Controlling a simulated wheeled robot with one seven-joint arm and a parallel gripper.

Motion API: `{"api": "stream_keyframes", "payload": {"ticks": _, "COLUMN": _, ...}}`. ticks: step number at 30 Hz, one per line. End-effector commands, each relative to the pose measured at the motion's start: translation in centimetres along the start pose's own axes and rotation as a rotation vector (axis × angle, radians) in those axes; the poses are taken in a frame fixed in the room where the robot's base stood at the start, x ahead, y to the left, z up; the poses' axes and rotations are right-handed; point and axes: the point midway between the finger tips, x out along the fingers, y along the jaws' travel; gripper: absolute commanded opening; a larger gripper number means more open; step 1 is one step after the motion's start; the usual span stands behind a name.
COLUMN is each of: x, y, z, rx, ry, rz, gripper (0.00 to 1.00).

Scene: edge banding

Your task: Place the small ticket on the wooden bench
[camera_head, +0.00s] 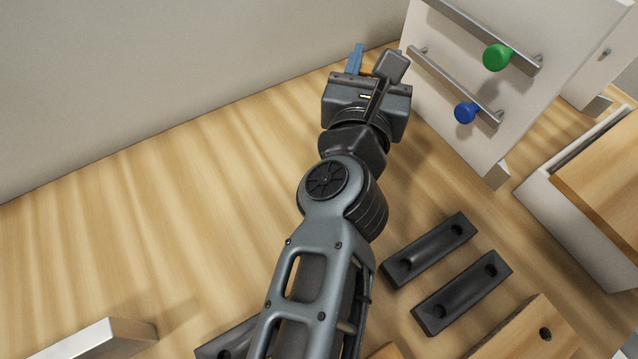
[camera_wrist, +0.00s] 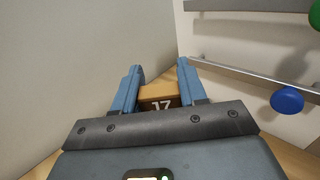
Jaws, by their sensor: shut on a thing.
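My gripper (camera_head: 366,68) is at the top middle of the head view, near the wall and left of a white cabinet. In the wrist view its two blue fingers (camera_wrist: 160,70) are shut on a small orange-brown ticket (camera_wrist: 158,91). The ticket's near face is dark, with a white "17". In the head view, my gripper hides most of it. A broad, light wooden surface (camera_head: 150,210), which looks like the wooden bench, lies below my arm. I cannot tell whether the ticket touches it.
The white cabinet (camera_head: 470,95) has metal bar handles, a green knob (camera_head: 497,57) and a blue knob (camera_head: 465,113). Two black bars (camera_head: 430,250) (camera_head: 462,293) with holes lie at lower right, by a wooden block (camera_head: 520,335). The surface's left half is largely clear.

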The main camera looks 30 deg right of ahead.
Motion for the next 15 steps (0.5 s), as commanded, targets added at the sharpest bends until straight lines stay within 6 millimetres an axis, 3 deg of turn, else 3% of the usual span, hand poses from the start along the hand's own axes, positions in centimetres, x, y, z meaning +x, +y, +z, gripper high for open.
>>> {"api": "stream_keyframes", "payload": {"ticks": 7, "x": 0.8, "y": 0.9, "z": -0.7, "rx": -0.002, "ry": 0.0, "rz": -0.001, "gripper": 0.08}}
{"api": "stream_keyframes", "payload": {"ticks": 15, "x": 4.0, "y": 5.3, "z": -3.9, "rx": -0.002, "ry": 0.001, "rz": -0.001, "gripper": 0.08}}
